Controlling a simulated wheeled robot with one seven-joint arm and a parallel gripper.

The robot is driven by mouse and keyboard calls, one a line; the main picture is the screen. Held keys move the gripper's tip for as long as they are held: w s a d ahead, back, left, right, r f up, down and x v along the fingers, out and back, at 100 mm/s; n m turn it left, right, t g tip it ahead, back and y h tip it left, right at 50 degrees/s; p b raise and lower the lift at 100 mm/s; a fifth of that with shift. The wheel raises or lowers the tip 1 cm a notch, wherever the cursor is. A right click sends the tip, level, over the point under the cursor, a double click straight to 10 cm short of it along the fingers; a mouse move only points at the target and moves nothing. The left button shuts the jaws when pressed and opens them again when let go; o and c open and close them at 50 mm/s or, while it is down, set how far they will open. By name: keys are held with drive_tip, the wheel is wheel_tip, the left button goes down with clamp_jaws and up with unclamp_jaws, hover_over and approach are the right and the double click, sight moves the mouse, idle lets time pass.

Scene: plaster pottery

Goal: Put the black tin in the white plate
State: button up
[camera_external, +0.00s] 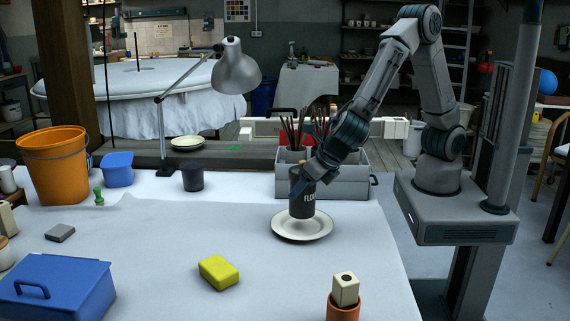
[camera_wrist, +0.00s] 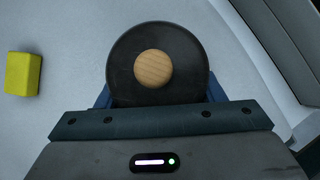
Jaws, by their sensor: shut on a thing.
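A yellow block (camera_external: 218,272) lies left of the plate. A terracotta pot with a pale block (camera_external: 345,291) stands at the front right. A grey tool box (camera_external: 345,181) stands just behind the plate, and a blue lidded box (camera_external: 62,288) is at the front left.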

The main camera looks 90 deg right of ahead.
sight(305, 198)
drive_tip(key=shift+f, duration=1.95)
drive_tip(key=shift+f+b, duration=0.2)
drive_tip(key=shift+b, duration=0.15)
drive_tip(key=o, duration=1.1)
drive_tip(key=shift+r, duration=0.1)
drive_tip(key=shift+r+p, duration=0.25)
drive_tip(key=shift+p, duration=0.05)
drive_tip(key=v, duration=1.1)
drive_tip(key=shift+s+a+r+p, duration=0.1)
drive_tip(key=shift+s+r+p, duration=0.1)
drive_tip(key=shift+r+p, duration=0.15)
